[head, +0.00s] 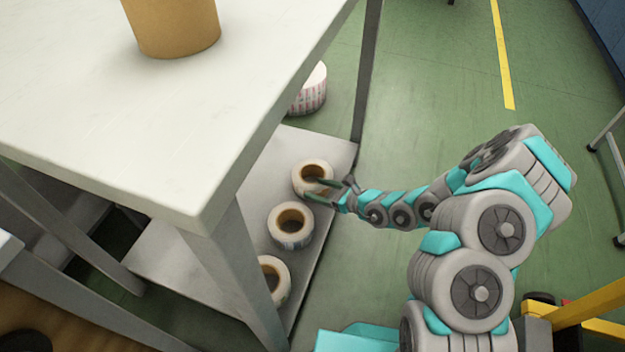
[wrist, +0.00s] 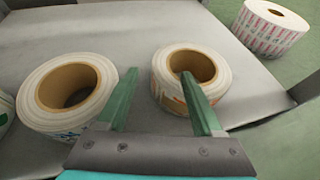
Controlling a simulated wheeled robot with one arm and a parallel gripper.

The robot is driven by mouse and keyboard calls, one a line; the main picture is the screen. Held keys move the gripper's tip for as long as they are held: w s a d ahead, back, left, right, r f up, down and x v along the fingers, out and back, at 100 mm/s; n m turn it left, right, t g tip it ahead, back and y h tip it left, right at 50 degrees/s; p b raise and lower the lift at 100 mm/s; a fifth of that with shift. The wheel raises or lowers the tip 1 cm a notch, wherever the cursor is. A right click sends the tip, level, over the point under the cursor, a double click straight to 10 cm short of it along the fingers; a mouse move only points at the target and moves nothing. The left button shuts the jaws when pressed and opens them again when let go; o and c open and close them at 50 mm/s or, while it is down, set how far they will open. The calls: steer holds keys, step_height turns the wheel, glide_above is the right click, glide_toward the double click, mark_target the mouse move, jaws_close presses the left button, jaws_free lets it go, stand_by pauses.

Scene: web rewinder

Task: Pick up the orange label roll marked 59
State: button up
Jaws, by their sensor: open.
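A white label roll with orange print on its side (wrist: 190,78) lies flat on the lower shelf, its brown core facing up. In the head view it is the farthest of the shelf's visible rolls (head: 312,164). I cannot read a number on it. My gripper (wrist: 158,74) is open and empty. In the wrist view its right finger crosses in front of this roll, with the tip over the core opening; the left finger is in the gap by the neighbouring roll. In the head view my gripper (head: 322,189) overlaps the roll's near side. Contact cannot be told.
A roll with blue print (wrist: 38,112) lies to the left, also on the shelf (head: 180,250). Another roll (head: 281,283) is partly behind the table leg. A pink-patterned roll (wrist: 270,28) stands beyond. The white tabletop (head: 130,120) overhangs the shelf.

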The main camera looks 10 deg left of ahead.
mark_target(305, 186)
steer(key=shift+x, duration=2.25)
jaws_close()
steer(key=shift+f+b, duration=0.1)
steer(key=shift+b, duration=0.2)
